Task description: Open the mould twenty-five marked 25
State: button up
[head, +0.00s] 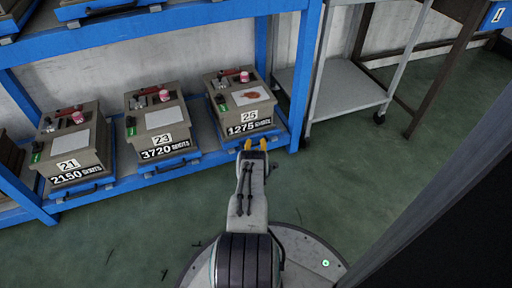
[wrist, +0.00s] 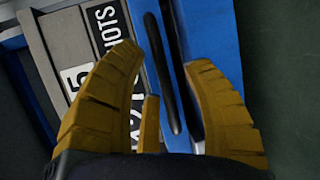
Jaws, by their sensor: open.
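The mould marked 25 (head: 240,105) is a beige box on the lower blue shelf at the right, with "1275 SHOTS" on its front. A pale sheet with a reddish-brown stain lies on its top. In the wrist view its labelled front (wrist: 75,50) shows at upper left, partly hidden by a finger. A dark bar handle (wrist: 162,75) sits on the blue tray front below it. My gripper (head: 254,146) is in front of this mould, low near the tray. In the wrist view its yellow fingers (wrist: 170,100) are apart, with the handle running up between and beyond them. I cannot tell contact.
The mould marked 23 (head: 160,125) and the mould marked 21 (head: 72,150) stand to the left on the same shelf. A blue upright (head: 303,80) is close on the right, with a grey cart (head: 340,85) beyond. Green floor (head: 110,235) is mostly clear.

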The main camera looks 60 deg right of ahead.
jog(key=shift+w+d, duration=0.2)
jog(key=shift+d, duration=0.15)
jog(key=shift+o, duration=0.3)
grip_shut()
